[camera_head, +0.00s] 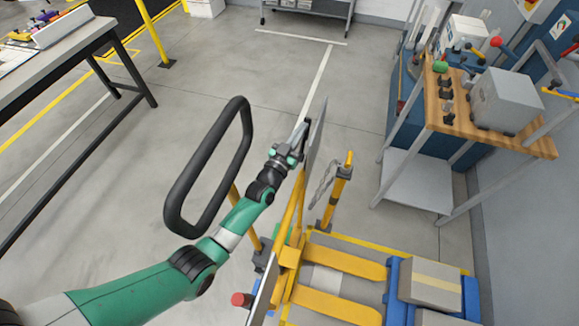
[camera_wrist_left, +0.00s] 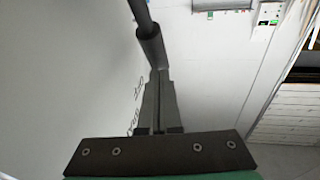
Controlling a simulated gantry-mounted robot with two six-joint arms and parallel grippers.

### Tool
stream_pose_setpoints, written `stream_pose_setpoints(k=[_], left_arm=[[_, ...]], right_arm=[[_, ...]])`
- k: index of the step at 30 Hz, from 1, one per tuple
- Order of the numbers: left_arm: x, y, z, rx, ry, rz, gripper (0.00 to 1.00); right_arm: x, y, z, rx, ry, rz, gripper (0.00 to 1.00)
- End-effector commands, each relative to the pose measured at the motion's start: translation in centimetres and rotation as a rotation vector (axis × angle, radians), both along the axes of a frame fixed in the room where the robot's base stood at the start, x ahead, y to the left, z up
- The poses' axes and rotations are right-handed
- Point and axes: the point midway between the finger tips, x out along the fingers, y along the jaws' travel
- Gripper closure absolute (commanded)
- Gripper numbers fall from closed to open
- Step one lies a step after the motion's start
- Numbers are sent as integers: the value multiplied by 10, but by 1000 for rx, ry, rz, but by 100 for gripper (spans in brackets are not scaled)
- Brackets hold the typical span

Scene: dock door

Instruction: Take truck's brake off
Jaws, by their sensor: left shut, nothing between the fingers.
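The yellow hand truck (camera_head: 288,255) stands at the lower middle of the head view, with yellow forks (camera_head: 335,260) reaching right. A black loop handle (camera_head: 243,150) stands left of its frame; its attachment is not clear. A red knob (camera_head: 241,299) shows at the bottom, beside a grey panel edge. I cannot tell which part is the brake. My left gripper (camera_head: 301,133) is shut and empty, close beside an upright grey panel (camera_head: 316,140). In the left wrist view, its closed fingers (camera_wrist_left: 158,105) point toward a dark rod with a thicker sleeve (camera_wrist_left: 150,48); contact is unclear.
A wooden-topped bench (camera_head: 480,125) with a grey box and knobs stands at the right. A dark-framed table (camera_head: 70,60) is at the upper left. Open floor (camera_head: 250,65) lies between.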

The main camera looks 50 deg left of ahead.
Motion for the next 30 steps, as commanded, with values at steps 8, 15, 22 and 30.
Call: stream_pose_setpoints(k=[8,15,22,30], left_arm=[[-9,-2,-5,-4,14,-1,100],[-54,-16,-6,-2,11,-1,100],[-98,-30,-12,-2,7,-1,100],[-113,-35,-14,-1,2,0,100]], right_arm=[[0,0,6,0,0,0,50],[0,0,29,0,0,0,50],[0,0,40,0,0,0,50],[0,0,42,0,0,0,50]])
